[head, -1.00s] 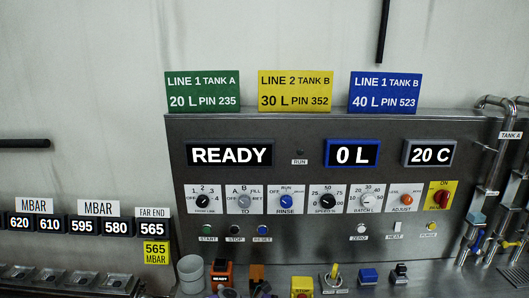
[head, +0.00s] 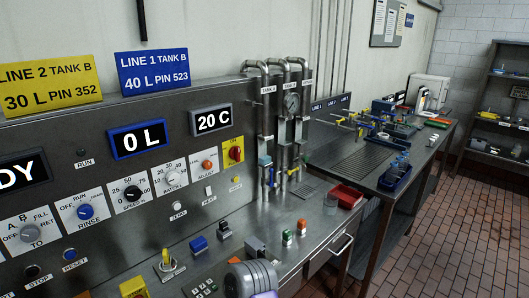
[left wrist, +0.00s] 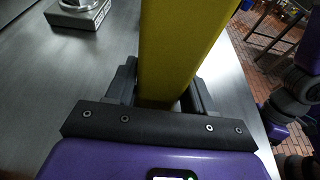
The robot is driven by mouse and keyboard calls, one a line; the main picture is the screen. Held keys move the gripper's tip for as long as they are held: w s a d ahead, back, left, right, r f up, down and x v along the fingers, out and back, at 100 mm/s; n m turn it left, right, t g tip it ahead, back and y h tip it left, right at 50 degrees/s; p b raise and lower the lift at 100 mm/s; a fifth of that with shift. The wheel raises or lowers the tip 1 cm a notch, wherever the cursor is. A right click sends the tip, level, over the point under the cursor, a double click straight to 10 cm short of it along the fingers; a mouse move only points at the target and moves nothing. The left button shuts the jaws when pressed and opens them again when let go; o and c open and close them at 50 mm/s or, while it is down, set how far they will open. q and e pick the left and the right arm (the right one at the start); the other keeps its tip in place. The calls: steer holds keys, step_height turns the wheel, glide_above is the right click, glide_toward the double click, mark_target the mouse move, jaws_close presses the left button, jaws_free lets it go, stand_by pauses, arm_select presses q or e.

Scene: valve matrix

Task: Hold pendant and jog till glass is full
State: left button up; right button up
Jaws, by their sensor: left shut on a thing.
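My left gripper (left wrist: 158,90) is shut on a long yellow block, which looks like the pendant (left wrist: 178,45), in the left wrist view. The fingers press on both its sides; its buttons and far end are not visible. The blue-framed display (head: 138,139) reads 0 L. Neither gripper is visible in the head view. My right gripper is not in view.
The steel control panel (head: 108,165) with knobs and displays fills the left. Pipes with valves (head: 283,120) rise behind the bench. The red tray (head: 347,195) and small green and orange-capped items (head: 294,233) stand on the bench. Tiled floor (head: 440,235) is open at right.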

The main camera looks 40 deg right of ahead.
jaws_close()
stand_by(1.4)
